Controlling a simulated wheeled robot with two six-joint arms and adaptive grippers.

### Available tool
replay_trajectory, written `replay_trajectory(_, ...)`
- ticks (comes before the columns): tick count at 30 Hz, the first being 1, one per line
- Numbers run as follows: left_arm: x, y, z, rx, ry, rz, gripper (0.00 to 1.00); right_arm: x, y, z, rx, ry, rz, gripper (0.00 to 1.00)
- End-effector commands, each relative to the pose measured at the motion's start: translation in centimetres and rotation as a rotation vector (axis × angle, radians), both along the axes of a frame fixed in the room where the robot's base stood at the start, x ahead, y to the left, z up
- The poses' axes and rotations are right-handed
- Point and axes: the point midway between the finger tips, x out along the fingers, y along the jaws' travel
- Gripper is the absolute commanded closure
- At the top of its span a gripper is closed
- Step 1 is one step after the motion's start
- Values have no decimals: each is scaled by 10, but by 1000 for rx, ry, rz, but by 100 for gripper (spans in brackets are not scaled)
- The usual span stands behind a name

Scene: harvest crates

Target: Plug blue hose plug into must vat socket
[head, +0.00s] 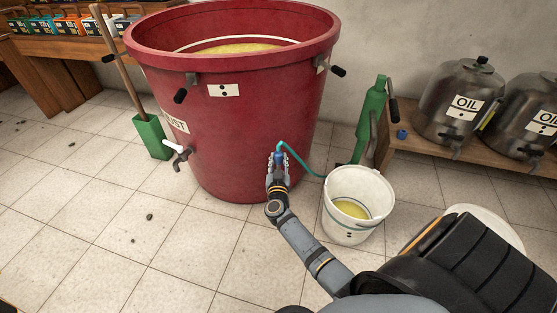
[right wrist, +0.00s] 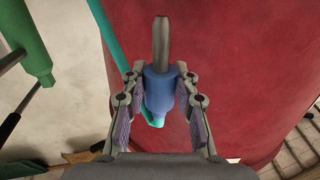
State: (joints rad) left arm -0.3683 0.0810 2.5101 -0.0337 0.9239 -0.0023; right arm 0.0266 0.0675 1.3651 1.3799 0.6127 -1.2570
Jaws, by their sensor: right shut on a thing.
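The must vat (head: 235,130) is a large red tub with yellow liquid inside. My right gripper (head: 278,160) is in front of its lower right side. It is shut on the blue hose plug (head: 279,156), which also shows between both fingers in the right wrist view (right wrist: 158,88). The plug's grey metal pin (right wrist: 162,40) points up in that view, in front of the red wall. A teal hose (head: 300,157) runs from the plug to the white bucket (head: 352,226). I cannot make out the vat socket in either view. My left gripper is not in view.
A black-and-white tap (head: 181,156) juts from the vat's left side. A green bottle-shaped device (head: 371,118) and a bench (head: 450,162) with metal oil tanks (head: 459,98) are right. The left floor is mostly clear.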

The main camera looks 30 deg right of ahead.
Motion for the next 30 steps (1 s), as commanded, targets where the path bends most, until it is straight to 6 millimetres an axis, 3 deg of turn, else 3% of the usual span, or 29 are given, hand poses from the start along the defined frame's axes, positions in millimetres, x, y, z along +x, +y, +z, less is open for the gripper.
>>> replay_trajectory(30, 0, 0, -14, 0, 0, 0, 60, 0, 0, -21, 0, 0, 0, 100)
